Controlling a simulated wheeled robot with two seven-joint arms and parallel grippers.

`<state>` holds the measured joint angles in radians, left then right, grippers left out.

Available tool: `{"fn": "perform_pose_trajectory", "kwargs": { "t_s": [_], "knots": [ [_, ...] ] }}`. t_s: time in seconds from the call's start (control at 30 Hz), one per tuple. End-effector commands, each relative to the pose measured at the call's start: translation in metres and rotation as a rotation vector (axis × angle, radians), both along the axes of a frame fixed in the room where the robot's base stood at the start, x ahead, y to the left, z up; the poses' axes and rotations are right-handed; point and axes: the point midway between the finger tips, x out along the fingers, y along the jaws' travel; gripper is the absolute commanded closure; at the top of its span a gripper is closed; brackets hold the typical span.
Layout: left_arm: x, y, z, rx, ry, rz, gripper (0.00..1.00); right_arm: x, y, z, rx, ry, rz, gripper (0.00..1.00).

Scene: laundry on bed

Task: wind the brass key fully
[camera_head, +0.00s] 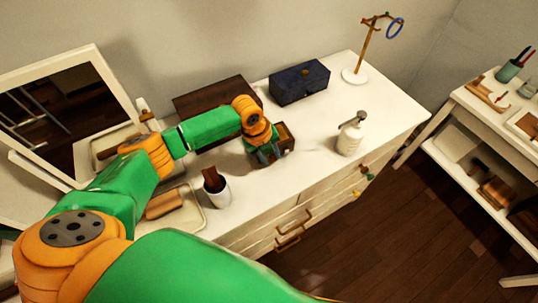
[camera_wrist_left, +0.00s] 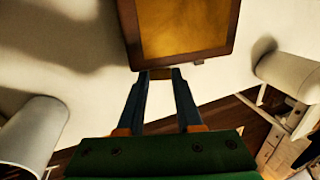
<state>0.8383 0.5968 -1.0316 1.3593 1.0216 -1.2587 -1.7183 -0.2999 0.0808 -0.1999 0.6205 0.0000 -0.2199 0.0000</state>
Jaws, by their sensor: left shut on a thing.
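A small dark wooden box (camera_head: 288,145) with a golden-tan inside stands on the white dresser. It fills the top of the left wrist view (camera_wrist_left: 234,30). My left gripper (camera_head: 264,155) is at the box's near left side, pointing down toward it. In the left wrist view its two blue fingers (camera_wrist_left: 158,76) are shut on a small brownish piece (camera_wrist_left: 160,73) at the box's edge. This piece looks like the brass key, but its shape is mostly hidden between the fingertips. My right gripper is not in view.
On the dresser (camera_head: 385,100), a white pump bottle (camera_head: 350,138) stands right of the box and a white cup (camera_head: 217,190) to its left. A dark blue box (camera_head: 299,82) and a stand with a blue ring (camera_head: 354,75) are behind. A mirror (camera_head: 65,110) stands left.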

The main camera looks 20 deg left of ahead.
Motion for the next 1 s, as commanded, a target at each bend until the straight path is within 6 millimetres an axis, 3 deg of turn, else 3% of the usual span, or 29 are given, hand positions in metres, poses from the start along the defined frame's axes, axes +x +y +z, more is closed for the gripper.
{"fn": "perform_pose_trajectory", "kwargs": {
  "t_s": [0.6, 1.0],
  "knots": [
    [0.008, -0.008, -0.005, 0.257, 0.272, 0.000, 1.00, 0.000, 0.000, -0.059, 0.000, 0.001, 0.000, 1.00],
    [0.008, -0.008, 0.000, 0.292, 0.311, -0.002, 1.00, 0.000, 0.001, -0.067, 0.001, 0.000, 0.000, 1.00]
  ]
}}
